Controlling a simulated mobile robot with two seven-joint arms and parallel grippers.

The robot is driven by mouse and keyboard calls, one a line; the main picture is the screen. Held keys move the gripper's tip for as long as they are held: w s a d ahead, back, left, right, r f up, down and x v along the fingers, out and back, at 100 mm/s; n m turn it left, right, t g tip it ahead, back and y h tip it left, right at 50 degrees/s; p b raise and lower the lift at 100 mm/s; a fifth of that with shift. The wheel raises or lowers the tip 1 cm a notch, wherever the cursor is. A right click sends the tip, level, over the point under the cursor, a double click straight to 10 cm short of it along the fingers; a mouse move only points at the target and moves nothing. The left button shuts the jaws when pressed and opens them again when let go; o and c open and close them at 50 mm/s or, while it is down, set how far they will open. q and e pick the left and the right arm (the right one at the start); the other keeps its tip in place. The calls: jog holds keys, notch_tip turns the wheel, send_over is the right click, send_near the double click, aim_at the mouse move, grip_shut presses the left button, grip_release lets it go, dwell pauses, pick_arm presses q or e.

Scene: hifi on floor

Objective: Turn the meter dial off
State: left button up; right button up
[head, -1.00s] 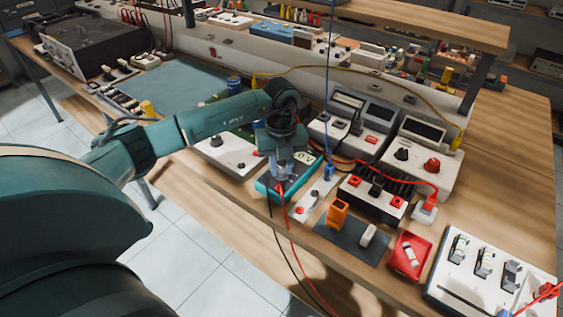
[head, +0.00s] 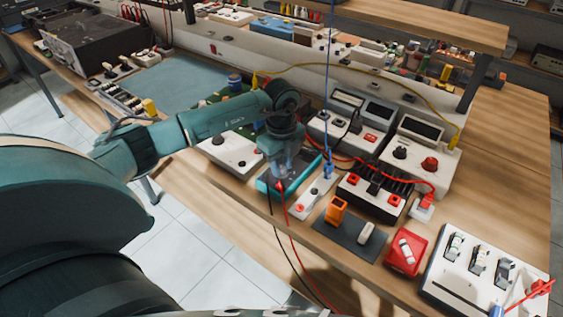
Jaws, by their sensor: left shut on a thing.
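The teal handheld meter (head: 263,186) lies near the front edge of the wooden workbench, with red and black leads running from its front end. My left gripper (head: 281,178) points down over the middle of the meter and is shut on its dial. The dial itself is hidden by the fingers and wrist, so its setting cannot be read. The meter's display is also largely covered. My right gripper is not in view.
A white box with knobs (head: 229,152) is left of the meter. A small white switch panel (head: 312,195) and a black-finned unit (head: 368,198) are to its right.

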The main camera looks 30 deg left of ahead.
aim_at(282, 168)
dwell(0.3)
pick_arm(q)
jog(key=o, duration=1)
notch_tip(282, 168, up, 13)
jog(key=b, duration=0.1)
jog(key=shift+r, duration=0.15)
